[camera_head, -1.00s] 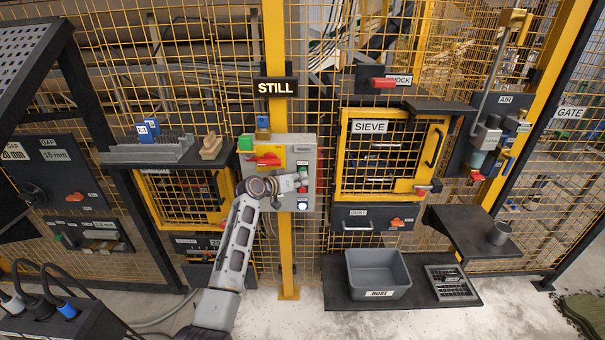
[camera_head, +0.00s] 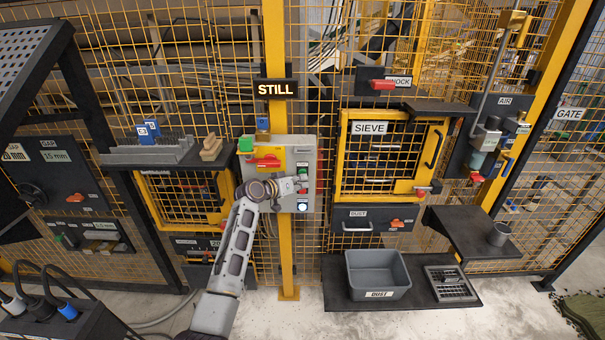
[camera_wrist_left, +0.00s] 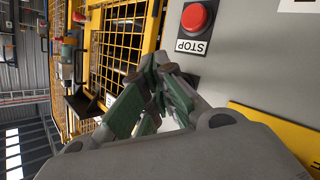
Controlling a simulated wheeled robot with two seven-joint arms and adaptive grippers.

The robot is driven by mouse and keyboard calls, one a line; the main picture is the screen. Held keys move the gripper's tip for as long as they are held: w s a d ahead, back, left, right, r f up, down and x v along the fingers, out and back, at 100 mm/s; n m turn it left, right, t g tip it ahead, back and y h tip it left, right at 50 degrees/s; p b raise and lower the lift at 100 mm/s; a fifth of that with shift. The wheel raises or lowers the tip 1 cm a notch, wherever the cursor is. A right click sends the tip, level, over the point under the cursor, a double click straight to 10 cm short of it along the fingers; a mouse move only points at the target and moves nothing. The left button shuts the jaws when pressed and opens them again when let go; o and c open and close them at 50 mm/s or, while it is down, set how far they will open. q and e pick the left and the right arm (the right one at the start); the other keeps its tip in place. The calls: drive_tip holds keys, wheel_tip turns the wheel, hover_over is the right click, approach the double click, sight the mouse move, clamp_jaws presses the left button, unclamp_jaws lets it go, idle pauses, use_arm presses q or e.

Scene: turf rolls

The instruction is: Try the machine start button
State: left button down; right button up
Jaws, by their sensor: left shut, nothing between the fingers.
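The grey control box (camera_head: 305,145) is mounted on the yellow post, with a small green button (camera_head: 303,170) on its right half. My left gripper (camera_head: 300,184) is shut and empty at the box front, just below the green button. I cannot tell whether it touches the box. In the left wrist view, the shut fingers (camera_wrist_left: 150,98) are near the grey panel. A red stop button (camera_wrist_left: 196,17) with a STOP label shows above them. The start button cannot be made out in that view. A black sign (camera_head: 275,88) above the box reads STILL. My right gripper is not in view.
A red-orange handle (camera_head: 267,161) and a green block (camera_head: 246,144) are at the box's left. The yellow-framed SIEVE door (camera_head: 343,160) is close on the right. A shelf with blue-tagged pieces (camera_head: 148,132) is at left. A grey DUST bin (camera_head: 406,270) stands below right.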

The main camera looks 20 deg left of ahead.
use_arm(q)
drive_tip(key=shift+s+d, duration=0.1)
drive_tip(key=shift+s, duration=0.25)
idle(0.3)
drive_tip(key=s+p, duration=0.1)
drive_tip(key=s, duration=0.1)
drive_tip(key=s+d+p, duration=0.1)
drive_tip(key=s, duration=0.1)
drive_tip(key=shift+s+d+p, duration=0.2)
drive_tip(key=shift+s+p, duration=0.2)
idle(0.8)
